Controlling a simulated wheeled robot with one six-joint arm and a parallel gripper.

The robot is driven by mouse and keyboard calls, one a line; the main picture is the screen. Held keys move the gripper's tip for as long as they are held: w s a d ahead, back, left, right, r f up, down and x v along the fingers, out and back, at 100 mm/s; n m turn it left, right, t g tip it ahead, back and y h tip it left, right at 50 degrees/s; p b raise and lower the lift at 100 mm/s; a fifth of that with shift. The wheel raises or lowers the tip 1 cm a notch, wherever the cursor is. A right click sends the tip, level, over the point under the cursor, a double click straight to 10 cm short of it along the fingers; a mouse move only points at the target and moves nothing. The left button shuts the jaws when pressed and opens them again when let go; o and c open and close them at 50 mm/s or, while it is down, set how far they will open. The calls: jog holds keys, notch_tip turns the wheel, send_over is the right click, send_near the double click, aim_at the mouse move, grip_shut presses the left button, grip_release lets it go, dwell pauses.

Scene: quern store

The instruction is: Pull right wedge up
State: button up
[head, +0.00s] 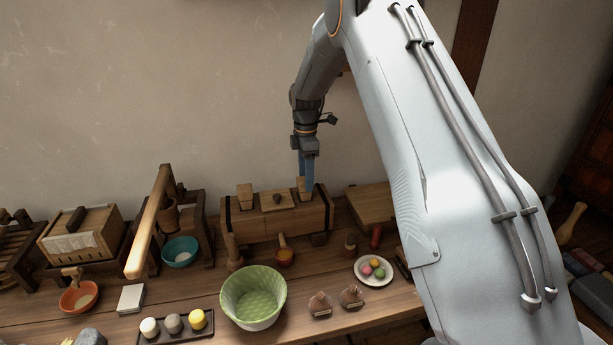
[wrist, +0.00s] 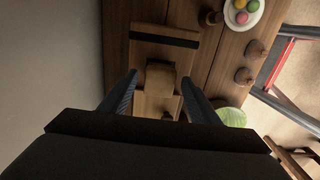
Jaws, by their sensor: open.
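The right wedge (head: 301,184) is a small pale wooden block standing up from the right end of a long wooden press (head: 247,226). The left wedge (head: 245,192) stands at its other end, with a knobbed lid (head: 277,202) between them. My gripper (head: 307,180) points down over the press's right end. In the wrist view, my gripper (wrist: 161,80) is open, with blue fingers on either side of the right wedge (wrist: 160,75). I cannot tell whether either finger touches it. In the head view the fingers partly hide the wedge.
In front of the press lie a green bowl (head: 254,305), a plate of coloured balls (head: 374,271) and two small brown pieces. A wooden frame with a pale beam (head: 150,222) stands to the left. The plaster wall is close behind.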

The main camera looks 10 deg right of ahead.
notch_tip(320, 180, up, 8)
jog(key=b, duration=0.2)
jog(key=shift+b, duration=0.35)
jog(key=shift+f, duration=0.1)
jog(key=s+f+m, duration=0.2)
jog(key=s+m, duration=0.7)
jog(key=s, duration=0.8)
jog(key=s+f+m+t, duration=0.1)
jog(key=s+m, duration=0.8)
jog(key=s, duration=0.9)
jog(key=shift+s+a+f, duration=0.3)
jog(key=shift+f, duration=0.45)
